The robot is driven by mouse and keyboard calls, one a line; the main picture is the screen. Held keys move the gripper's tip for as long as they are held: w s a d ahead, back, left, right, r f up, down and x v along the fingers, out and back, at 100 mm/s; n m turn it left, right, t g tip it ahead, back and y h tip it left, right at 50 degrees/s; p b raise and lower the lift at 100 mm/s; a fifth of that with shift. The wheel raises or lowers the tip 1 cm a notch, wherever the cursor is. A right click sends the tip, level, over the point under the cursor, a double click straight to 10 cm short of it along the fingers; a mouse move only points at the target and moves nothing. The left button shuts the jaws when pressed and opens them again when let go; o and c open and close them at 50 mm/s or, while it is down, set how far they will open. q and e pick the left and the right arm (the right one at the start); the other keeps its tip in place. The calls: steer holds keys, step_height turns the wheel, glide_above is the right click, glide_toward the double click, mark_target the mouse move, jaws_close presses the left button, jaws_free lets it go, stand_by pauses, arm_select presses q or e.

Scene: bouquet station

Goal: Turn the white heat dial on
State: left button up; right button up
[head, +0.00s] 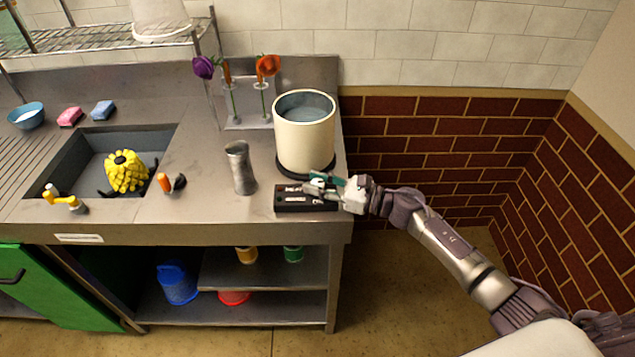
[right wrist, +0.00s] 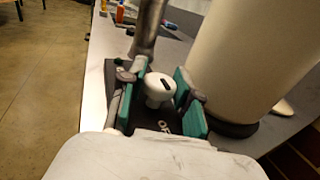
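The white heat dial (right wrist: 158,90) stands on a small black control box (head: 292,204) at the counter's front right. A dark mark shows on the dial's top, and partly hidden white letters are on the box beside it. My right gripper (head: 322,184) is over the box. In the right wrist view its teal-padded fingers (right wrist: 160,98) are open, one on each side of the dial. I cannot tell whether either pad touches it. In the head view the gripper hides the dial. My left gripper is not in view.
A large cream pot (head: 304,140) on a black base stands right behind the box. A metal vase (head: 240,168) stands to the left. Flowers in a clear stand (head: 245,118) are behind. The sink (head: 95,160) holds a yellow object (head: 126,171).

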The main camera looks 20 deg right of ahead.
jaws_close()
steer(key=m+t+h, duration=0.2)
steer(key=h, duration=0.1)
steer(key=m+t+h+p, duration=0.1)
steer(key=m+t+h, duration=0.1)
steer(key=m+h, duration=0.1)
steer(key=shift+s+a+r+t, duration=0.1)
steer(key=shift+t, duration=0.3)
steer(key=m+h, duration=0.1)
steer(key=h, duration=0.1)
steer(key=m+t+h, duration=0.1)
steer(key=m+h, duration=0.1)
steer(key=h, duration=0.1)
steer(key=shift+m+t+p, duration=0.3)
steer(key=shift+p, duration=0.1)
steer(key=m+h, duration=0.1)
steer(key=h, duration=0.2)
steer(key=m+h, duration=0.2)
steer(key=h, duration=0.1)
steer(key=shift+m+b, duration=0.3)
steer(key=m+g+h, duration=0.1)
steer(key=m+h, duration=0.1)
steer(key=h, duration=0.1)
steer(key=m+g+h+b, duration=0.1)
steer(key=m+h, duration=0.1)
steer(key=h, duration=0.1)
steer(key=shift+b, duration=0.3)
steer(key=shift+g+h, duration=0.3)
